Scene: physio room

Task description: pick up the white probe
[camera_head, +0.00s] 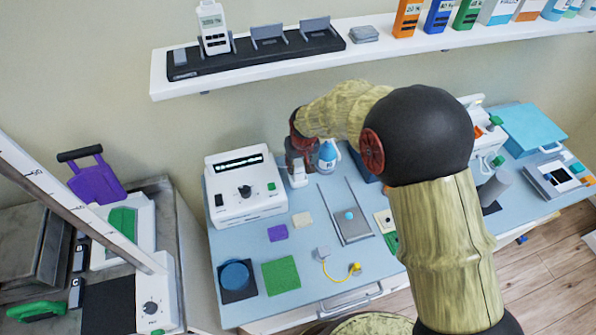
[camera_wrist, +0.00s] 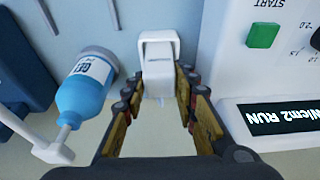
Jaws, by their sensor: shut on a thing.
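The white probe (camera_wrist: 158,52) is in the wrist view at the top middle, between my fingertips. It also shows in the head view as a small white piece (camera_head: 299,180) just below my gripper (camera_head: 298,160), in front of the table's back edge. My gripper (camera_wrist: 160,80) is shut on the probe, one finger on each side of it. The probe's lower part is partly hidden by the fingers in the head view. I cannot tell whether the probe still touches the table.
A white device (camera_head: 243,187) with a display stands close on the left. A blue gel bottle (camera_wrist: 85,85) with a white pump top stands close on the other side. A wall shelf (camera_head: 240,74) runs above. Pads and small items lie on the blue tabletop (camera_head: 320,270).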

